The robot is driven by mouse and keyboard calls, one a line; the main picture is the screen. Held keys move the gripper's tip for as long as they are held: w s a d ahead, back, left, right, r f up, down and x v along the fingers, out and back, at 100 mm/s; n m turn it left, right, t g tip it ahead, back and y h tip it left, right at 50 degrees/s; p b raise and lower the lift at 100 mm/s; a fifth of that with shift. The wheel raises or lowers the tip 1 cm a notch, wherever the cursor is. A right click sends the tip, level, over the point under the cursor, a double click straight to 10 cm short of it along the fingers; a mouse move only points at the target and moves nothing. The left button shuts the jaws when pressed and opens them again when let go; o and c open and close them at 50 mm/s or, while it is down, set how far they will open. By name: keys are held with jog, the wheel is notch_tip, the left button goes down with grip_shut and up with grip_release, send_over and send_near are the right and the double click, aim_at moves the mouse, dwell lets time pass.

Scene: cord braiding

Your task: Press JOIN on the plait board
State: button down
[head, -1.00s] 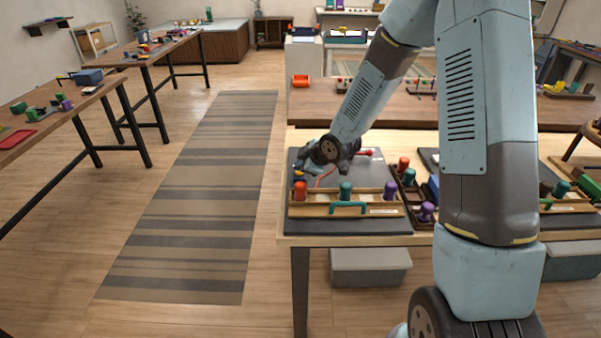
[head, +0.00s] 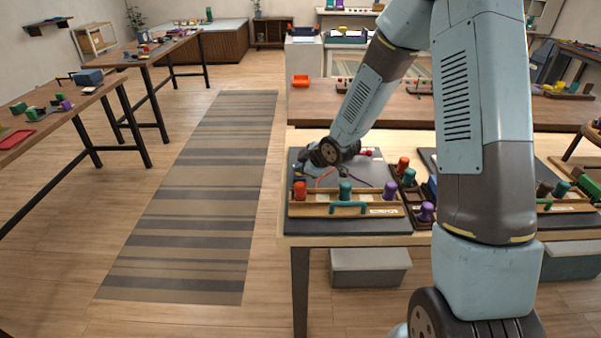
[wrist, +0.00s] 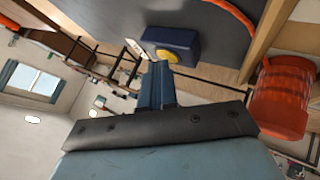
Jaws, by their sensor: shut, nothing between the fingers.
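The plait board (head: 335,211) is a wooden rack on a dark mat (head: 325,228), with an orange peg (head: 299,190), a teal peg (head: 345,191) and a purple peg (head: 389,190). Orange and purple cords lie behind the rack. A small blue box with a yellow round button (wrist: 167,56) shows in the wrist view just beyond my fingertips; its label is unreadable. My gripper (wrist: 156,72) is shut and empty, pointing at this box; I cannot tell whether it touches. In the head view my gripper (head: 308,167) is low over the mat's back left corner, partly hidden by my wrist.
The orange peg (wrist: 283,98) stands close to the right of my gripper in the wrist view. A dark tray with pegs (head: 408,190) lies right of the mat. A red knob (head: 371,152) is at the mat's back. The floor left of the table is clear.

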jog(key=shift+r, duration=0.9)
jog(key=shift+r, duration=2.55)
